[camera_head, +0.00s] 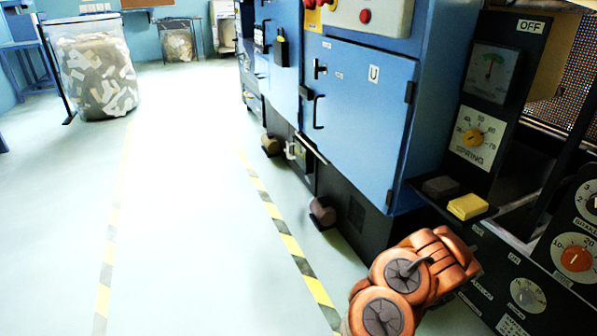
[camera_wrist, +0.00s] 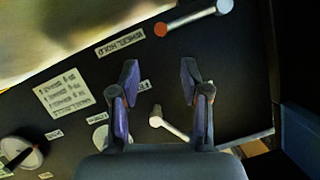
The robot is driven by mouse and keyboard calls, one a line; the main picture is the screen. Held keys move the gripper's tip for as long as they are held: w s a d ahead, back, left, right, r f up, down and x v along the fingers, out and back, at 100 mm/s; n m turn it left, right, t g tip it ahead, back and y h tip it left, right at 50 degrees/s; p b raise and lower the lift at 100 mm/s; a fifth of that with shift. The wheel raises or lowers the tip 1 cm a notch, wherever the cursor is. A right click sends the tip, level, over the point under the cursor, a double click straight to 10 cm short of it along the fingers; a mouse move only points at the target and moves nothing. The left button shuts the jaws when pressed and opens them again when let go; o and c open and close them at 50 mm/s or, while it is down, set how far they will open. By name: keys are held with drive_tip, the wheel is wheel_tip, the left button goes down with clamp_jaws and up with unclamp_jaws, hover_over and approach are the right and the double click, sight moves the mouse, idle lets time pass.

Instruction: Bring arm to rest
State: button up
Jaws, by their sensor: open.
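My gripper (camera_wrist: 160,72) shows in the wrist view with its two dark fingers spread apart and nothing between them. It faces a dark panel (camera_wrist: 215,75) with levers and labels. A lever with a pale handle and an orange end (camera_wrist: 194,18) lies beyond the fingertips, beside a label reading WHEEL HOLD (camera_wrist: 121,39). A second pale lever (camera_wrist: 170,122) shows between the fingers, lower down. I cannot tell whether the fingers touch anything. In the head view my orange arm reaches in at the lower right, and the gripper itself is hidden.
The blue machine (camera_head: 355,120) fills the right of the head view, with a SPRING dial (camera_head: 473,137), a yellow block (camera_head: 468,206) and an orange knob (camera_head: 575,258) near my arm. A clear bin of scraps (camera_head: 97,75) stands far left. The pale floor (camera_head: 190,190) is open.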

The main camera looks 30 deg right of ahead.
drive_tip(key=shift+w, duration=0.1)
drive_tip(key=w+a+r+n+t+y+p, duration=0.2)
drive_tip(key=w+a+r+t+p, duration=0.1)
drive_tip(key=w+a+r, duration=0.4)
drive_tip(key=w+a+r+n+t+y+p, duration=0.1)
drive_tip(key=w+a+r+t+y+p, duration=0.2)
drive_tip(key=w+r, duration=0.45)
drive_tip(key=w+a+r+n+t+y+p, duration=0.15)
drive_tip(key=w+a+r+p, duration=0.3)
drive_tip(key=w, duration=0.55)
drive_tip(key=w+a+r+n+t+y+p, duration=0.1)
drive_tip(key=w+a+r+n+y+p, duration=0.3)
drive_tip(key=a+r, duration=0.8)
drive_tip(key=w+a+r+n+t+y+p, duration=0.15)
drive_tip(key=a+r+n+y+p, duration=0.35)
drive_tip(key=a+r, duration=0.7)
drive_tip(key=s+a+r+n+g+y+p, duration=0.2)
drive_tip(key=s+a+r+n+g+p, duration=0.4)
drive_tip(key=s+a+r+p, duration=0.8)
drive_tip(key=s+r+n+g+h+p, duration=0.1)
drive_tip(key=s+r+g+p, duration=0.2)
drive_tip(key=s+r, duration=0.8)
drive_tip(key=s+r+n+g+h+p, duration=0.1)
drive_tip(key=s+r+g+h+p, duration=0.1)
drive_tip(key=s+r+p, duration=0.4)
drive_tip(key=s+r, duration=0.4)
drive_tip(key=s, duration=0.6)
drive_tip(key=shift+s+r+g, duration=0.15)
drive_tip(key=shift+r+g, duration=0.2)
drive_tip(key=shift+g, duration=0.05)
